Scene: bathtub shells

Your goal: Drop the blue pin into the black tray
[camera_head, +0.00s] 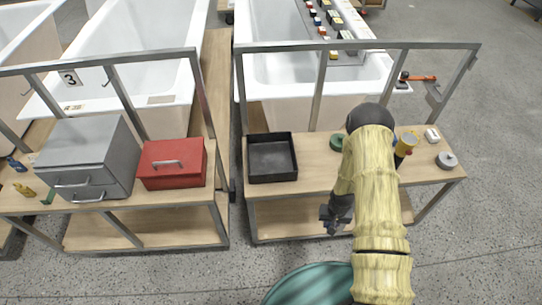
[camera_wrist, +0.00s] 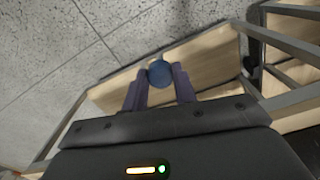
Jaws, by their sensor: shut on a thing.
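The black tray (camera_head: 272,158) stands on the wooden bench near its left end in the head view. My gripper (camera_head: 334,222) hangs in front of the bench's front edge, to the right of and nearer than the tray. In the wrist view, my gripper (camera_wrist: 160,86) is shut on the blue pin, whose round blue head (camera_wrist: 159,72) shows between the two fingers. The rest of the pin is hidden by the gripper. In the head view I cannot make out the pin in the jaws.
A red toolbox (camera_head: 172,163) and a grey metal box (camera_head: 88,157) stand on the left bench. A metal rail (camera_head: 350,45) runs above the bench's back. A green round thing (camera_head: 337,142), a yellow-topped thing (camera_head: 405,146) and a grey disc (camera_head: 446,160) are on the right. White bathtubs lie behind.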

